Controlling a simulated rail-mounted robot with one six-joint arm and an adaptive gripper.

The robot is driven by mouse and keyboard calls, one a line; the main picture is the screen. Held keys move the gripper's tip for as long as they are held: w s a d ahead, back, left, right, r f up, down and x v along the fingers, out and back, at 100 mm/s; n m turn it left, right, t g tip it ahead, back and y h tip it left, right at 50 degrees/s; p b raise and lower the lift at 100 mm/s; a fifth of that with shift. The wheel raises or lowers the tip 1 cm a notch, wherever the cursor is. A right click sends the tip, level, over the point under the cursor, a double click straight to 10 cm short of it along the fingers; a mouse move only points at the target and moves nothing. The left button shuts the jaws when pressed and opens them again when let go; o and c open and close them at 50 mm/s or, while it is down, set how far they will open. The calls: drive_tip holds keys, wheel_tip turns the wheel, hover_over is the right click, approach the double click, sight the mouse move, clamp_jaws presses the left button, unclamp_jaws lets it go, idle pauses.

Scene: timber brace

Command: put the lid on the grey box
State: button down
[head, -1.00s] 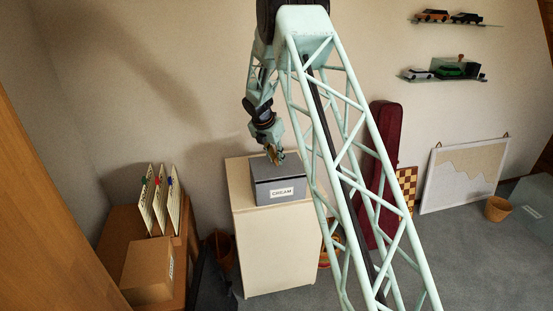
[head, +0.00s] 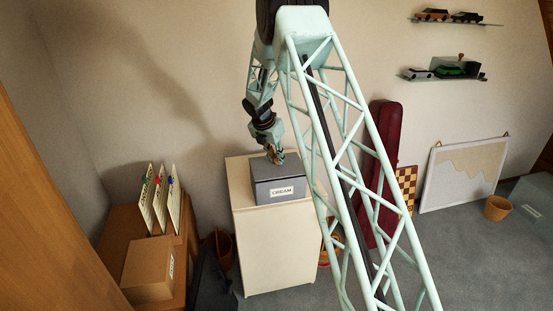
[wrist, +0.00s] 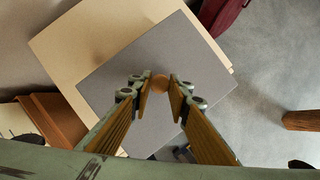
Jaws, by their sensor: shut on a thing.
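My gripper (head: 275,158) points down above the lid. Most of the box is hidden under the lid in the wrist view.
The cream cabinet (head: 265,250) has bare top to the left of and behind the box. A brown table (head: 185,265) with a cardboard box (head: 148,270) and upright files stands left. A dark red case (head: 386,120) leans on the wall to the right.

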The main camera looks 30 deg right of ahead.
drive_tip(key=shift+f, duration=0.4)
idle(0.3)
drive_tip(key=c, duration=2.4)
unclamp_jaws()
drive_tip(key=shift+o, duration=0.2)
drive_tip(key=shift+r, duration=0.2)
drive_tip(key=shift+r+p, duration=2.8)
drive_tip(key=shift+r, duration=0.5)
